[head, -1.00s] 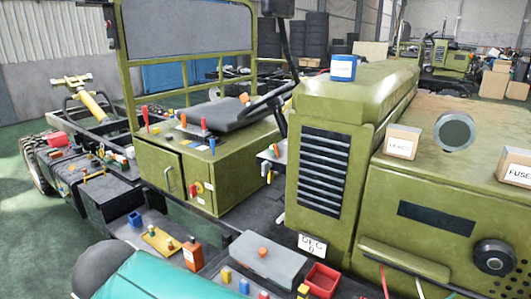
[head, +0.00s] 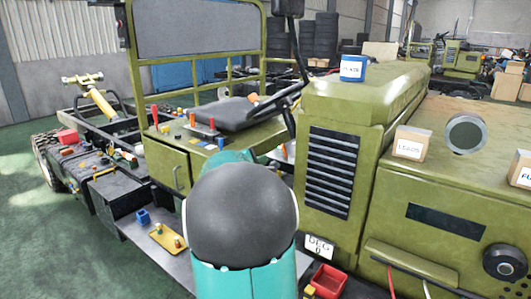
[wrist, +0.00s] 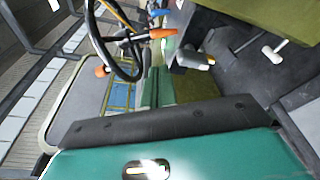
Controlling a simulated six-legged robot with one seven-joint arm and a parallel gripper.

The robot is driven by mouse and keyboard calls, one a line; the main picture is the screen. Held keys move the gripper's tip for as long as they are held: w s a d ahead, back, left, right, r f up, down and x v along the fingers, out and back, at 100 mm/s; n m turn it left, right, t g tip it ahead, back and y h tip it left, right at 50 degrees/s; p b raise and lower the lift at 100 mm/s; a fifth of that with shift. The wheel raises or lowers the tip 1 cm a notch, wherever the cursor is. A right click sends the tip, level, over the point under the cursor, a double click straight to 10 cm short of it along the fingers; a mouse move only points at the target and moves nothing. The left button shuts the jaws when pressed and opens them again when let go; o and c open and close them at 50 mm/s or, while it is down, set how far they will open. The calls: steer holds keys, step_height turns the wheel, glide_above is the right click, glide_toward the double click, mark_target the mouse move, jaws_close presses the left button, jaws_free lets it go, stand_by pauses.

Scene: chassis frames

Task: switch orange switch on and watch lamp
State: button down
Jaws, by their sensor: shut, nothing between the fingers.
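My gripper (wrist: 157,72) shows in the wrist view as narrow teal fingers, shut and empty, beyond its dark bar and teal body. In the head view my arm's dark joint covers the middle and hides the gripper. In the wrist view an orange handle (wrist: 163,34) juts beside the steering wheel (wrist: 92,30), beyond the fingertips and apart from them. An orange knob (wrist: 101,71) lies further left. I cannot tell which orange part is the switch. A round grey lamp-like disc (head: 466,133) stands on the green hood at right; no glow is visible on it.
A small lever box (wrist: 192,60) and a white T-handle (wrist: 275,53) lie near the wheel. A blue can (head: 352,69) and cartons (head: 410,143) stand on the hoods. A red tray (head: 326,281) sits low, right of my arm. Green floor (head: 60,240) is free at left.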

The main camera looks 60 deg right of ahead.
mark_target(284, 150)
stand_by(0.3)
steer(key=d, duration=0.6)
steer(key=d+f, duration=0.1)
steer(key=d, duration=0.2)
steer(key=shift+w+d, duration=0.25)
steer(key=shift+d, duration=0.15)
steer(key=shift+w, duration=0.1)
steer(key=shift+s+r, duration=0.1)
steer(key=shift+s, duration=0.1)
